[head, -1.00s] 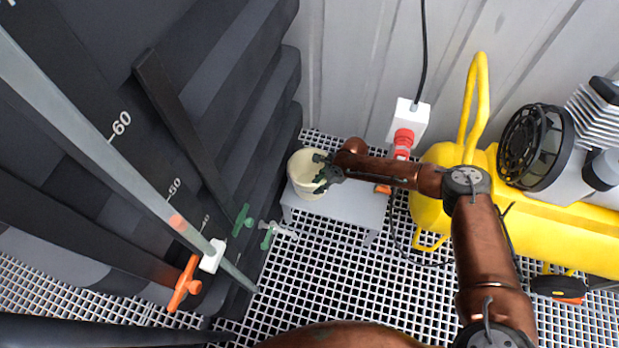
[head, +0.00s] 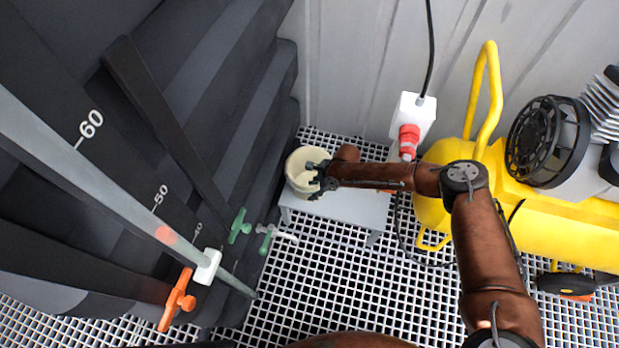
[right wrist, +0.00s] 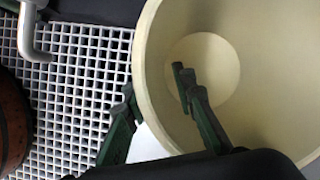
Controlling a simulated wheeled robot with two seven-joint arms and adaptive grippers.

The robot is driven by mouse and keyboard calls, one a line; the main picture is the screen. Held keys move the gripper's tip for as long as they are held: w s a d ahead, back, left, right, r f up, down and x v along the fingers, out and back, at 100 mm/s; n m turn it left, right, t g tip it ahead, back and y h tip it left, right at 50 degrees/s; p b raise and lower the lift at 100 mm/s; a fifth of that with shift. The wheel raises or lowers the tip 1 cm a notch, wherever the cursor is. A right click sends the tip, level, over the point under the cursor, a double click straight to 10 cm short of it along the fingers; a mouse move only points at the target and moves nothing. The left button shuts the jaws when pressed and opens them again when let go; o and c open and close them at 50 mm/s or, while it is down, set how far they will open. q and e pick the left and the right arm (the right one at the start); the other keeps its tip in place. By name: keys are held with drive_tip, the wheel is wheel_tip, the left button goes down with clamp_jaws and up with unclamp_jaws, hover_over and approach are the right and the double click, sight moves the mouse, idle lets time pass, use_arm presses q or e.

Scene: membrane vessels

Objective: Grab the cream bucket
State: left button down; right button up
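The cream bucket (head: 296,176) stands upright and open-topped on a low grey bench (head: 345,212) in the head view. It fills the right half of the right wrist view (right wrist: 270,80), and its inside looks empty. My right gripper (head: 314,180) is at the bucket's right rim. In the right wrist view my right gripper (right wrist: 156,96) has its fingers apart, one outside the wall and the other over the inside, with the rim between them. Gaps show between the fingers and the wall. My left gripper is out of view.
A yellow compressor (head: 540,225) stands right of the bench. A white socket box (head: 412,112) with a red plug (head: 407,140) is behind it. A dark ribbed tank (head: 225,110) is close on the left, with green (head: 239,226) and orange (head: 178,300) valve handles. White grating (head: 340,285) is clear in front.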

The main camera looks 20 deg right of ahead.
clamp_jaws()
idle(0.4)
drive_tip(key=shift+r, duration=0.1)
